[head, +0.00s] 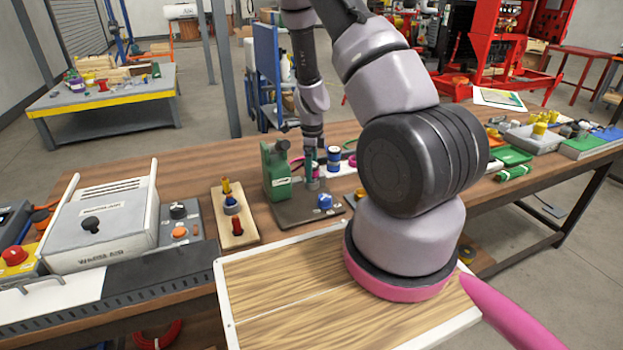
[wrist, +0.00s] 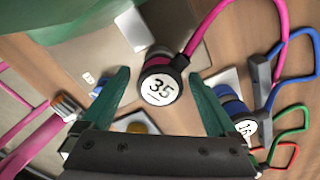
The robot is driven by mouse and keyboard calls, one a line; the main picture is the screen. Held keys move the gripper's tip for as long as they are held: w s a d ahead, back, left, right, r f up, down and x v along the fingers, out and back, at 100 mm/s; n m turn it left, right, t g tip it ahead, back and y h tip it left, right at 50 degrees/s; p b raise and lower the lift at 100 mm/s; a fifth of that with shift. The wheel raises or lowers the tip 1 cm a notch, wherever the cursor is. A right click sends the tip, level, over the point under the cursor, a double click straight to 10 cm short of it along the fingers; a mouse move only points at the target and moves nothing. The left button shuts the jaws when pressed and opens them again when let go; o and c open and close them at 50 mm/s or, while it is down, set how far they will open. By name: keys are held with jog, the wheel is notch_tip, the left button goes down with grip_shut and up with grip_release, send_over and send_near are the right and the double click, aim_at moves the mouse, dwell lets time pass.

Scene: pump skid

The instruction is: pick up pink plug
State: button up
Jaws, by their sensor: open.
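The pink plug (wrist: 160,85) is in the wrist view, with a black and pink body, a white round face marked 35 and a pink cable curving off to the upper right. My gripper (wrist: 158,76) is open, its green fingers on either side of the plug in the picture. I cannot tell whether they touch it. In the head view my gripper (head: 312,162) points down beside the green pump body (head: 277,172), above a dark base plate (head: 300,212). The plug is mostly hidden there by my gripper.
A blue plug marked 16 (wrist: 240,122) sits right of my gripper, close to the right finger. Blue, green and red cable loops (wrist: 290,120) lie further right. A blue knob (head: 324,201) is on the base plate. A wooden board (head: 235,232) with fittings stands to the left.

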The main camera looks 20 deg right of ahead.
grip_shut()
notch_tip(320, 180, up, 10)
jog(key=shift+r, duration=0.1)
dwell(0.5)
